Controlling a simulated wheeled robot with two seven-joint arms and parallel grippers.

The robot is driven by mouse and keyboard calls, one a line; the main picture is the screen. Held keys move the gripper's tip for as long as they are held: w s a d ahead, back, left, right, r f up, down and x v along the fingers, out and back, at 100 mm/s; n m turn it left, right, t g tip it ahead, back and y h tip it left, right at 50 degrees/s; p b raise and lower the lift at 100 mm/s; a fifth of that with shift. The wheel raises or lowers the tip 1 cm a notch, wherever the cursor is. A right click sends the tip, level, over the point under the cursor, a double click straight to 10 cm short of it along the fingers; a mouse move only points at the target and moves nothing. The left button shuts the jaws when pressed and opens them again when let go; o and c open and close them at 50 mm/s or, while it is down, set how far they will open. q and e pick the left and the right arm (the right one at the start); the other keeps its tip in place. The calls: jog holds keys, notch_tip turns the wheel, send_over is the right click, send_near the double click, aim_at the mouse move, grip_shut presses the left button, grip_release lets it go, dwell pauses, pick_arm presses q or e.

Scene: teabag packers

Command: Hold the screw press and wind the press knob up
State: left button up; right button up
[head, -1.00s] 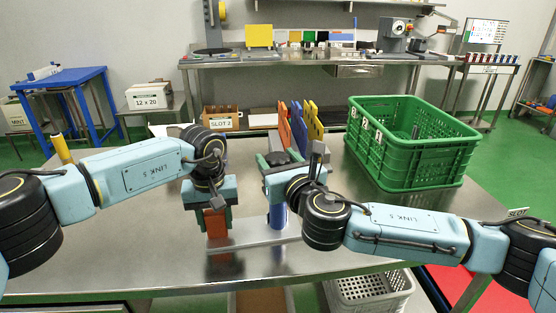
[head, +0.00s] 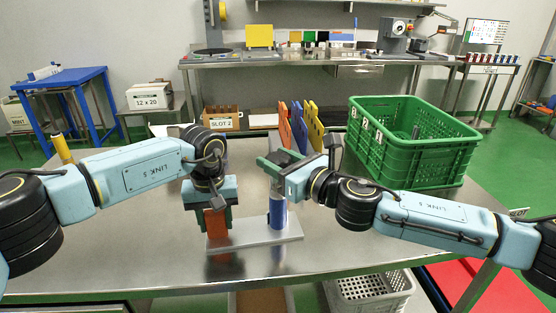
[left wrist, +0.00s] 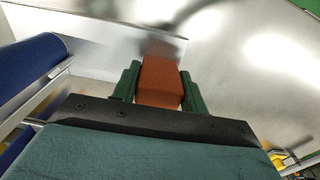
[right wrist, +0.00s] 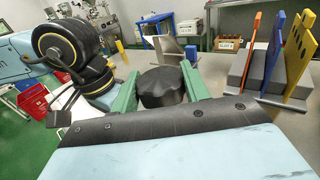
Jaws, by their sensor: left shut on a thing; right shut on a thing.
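The screw press stands on a pale base plate (head: 255,233) near the front of the steel table. Its orange block (head: 217,230) is between the green fingers of my left gripper (head: 215,218). In the left wrist view the orange block (left wrist: 160,88) fills the gap between the fingers. The blue cylinder (head: 278,212) stands upright on the plate, right of the block. My right gripper (head: 272,168) is above the cylinder. In the right wrist view it is shut on the black, lobed press knob (right wrist: 162,88).
A green crate (head: 412,150) stands at the right of the table, beyond my right arm. Orange, blue and yellow upright panels (head: 300,125) stand behind the press. The front of the table is clear. A grey basket (head: 368,292) sits below.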

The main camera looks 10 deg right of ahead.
aim_at(278, 157)
jog(key=n+g+y, duration=0.3)
jog(key=g, duration=0.1)
jog(key=n+g+y, duration=0.3)
jog(key=n+g, duration=0.1)
jog(key=g, duration=0.1)
jog(key=shift+w+y, duration=0.15)
jog(key=shift+y, duration=0.15)
jog(key=n+g, duration=0.2)
jog(key=g, duration=0.1)
jog(key=n+g, duration=0.2)
jog(key=g, duration=0.1)
jog(key=shift+n+g+y, duration=0.3)
jog(key=shift+g+y, duration=0.1)
jog(key=shift+n+g, duration=0.4)
jog(key=shift+g, duration=0.3)
jog(key=shift+s+n+g, duration=0.25)
jog(key=shift+n+g, duration=0.05)
jog(key=shift+g, duration=0.1)
jog(key=o, duration=1)
notch_tip(278, 157, up, 10)
